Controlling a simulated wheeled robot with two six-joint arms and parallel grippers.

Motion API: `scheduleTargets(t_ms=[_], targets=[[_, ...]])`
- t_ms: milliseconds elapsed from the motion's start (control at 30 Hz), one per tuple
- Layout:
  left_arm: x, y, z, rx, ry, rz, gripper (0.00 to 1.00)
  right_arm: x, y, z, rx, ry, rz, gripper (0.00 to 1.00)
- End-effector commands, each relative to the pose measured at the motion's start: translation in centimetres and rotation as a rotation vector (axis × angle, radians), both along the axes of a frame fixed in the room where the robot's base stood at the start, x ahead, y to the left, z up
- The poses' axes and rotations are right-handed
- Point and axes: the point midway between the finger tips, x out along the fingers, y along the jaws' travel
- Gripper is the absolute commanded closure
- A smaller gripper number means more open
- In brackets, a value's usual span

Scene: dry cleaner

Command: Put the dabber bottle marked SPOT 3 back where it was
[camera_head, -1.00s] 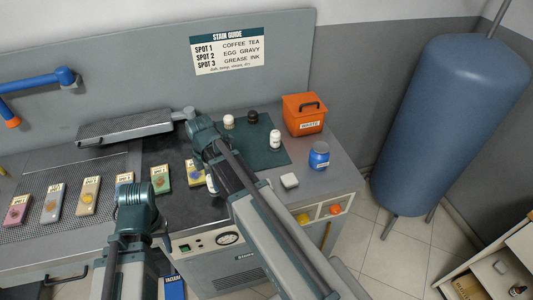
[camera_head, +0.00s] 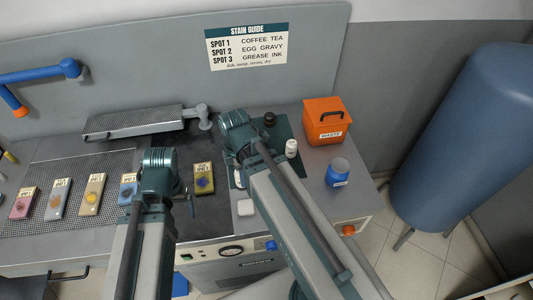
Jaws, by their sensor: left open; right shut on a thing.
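A white bottle (camera_head: 238,177) shows partly beside my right forearm. My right gripper (camera_head: 238,165) is shut on it, its fingers mostly hidden by the arm; the marking cannot be read. The dark green mat (camera_head: 284,130) lies at the back right of the counter, partly covered by my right arm. On it stand a dark-capped bottle (camera_head: 269,119) and a white bottle (camera_head: 291,149), their labels too small to read. My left gripper (camera_head: 190,205) is open and empty above the counter's front, partly hidden by its wrist.
An orange waste box (camera_head: 325,122) and a blue jar (camera_head: 338,173) stand right of the mat. A white block (camera_head: 245,207) lies near the front edge. Several stain sample cards (camera_head: 92,195) lie on the mesh at left. A stain guide (camera_head: 247,47) hangs on the back panel.

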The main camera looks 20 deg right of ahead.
Motion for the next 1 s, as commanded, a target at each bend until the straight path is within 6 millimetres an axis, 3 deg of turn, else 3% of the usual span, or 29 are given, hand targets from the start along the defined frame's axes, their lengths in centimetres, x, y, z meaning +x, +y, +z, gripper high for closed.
scheduleTargets(t_ms=[167, 500, 700, 1000], targets=[[0.0, 0.0, -0.2, 0.0, 0.0, 0.0, 0.14, 1.0, -1.0, -0.2, 0.0, 0.0, -0.003, 1.0], [0.0, 0.0, -1.0, 0.0, 0.0, 0.001, 0.14, 6.5, -7.7, -1.1, 0.0, 0.0, -0.004, 1.0], [0.0, 0.0, -1.3, 0.0, 0.0, 0.001, 0.14, 8.6, -10.6, -1.4, 0.0, 0.0, -0.002, 1.0], [0.0, 0.0, -1.4, 0.0, 0.0, 0.001, 0.14, 9.2, -11.6, -1.4, 0.0, 0.0, 0.001, 1.0]])
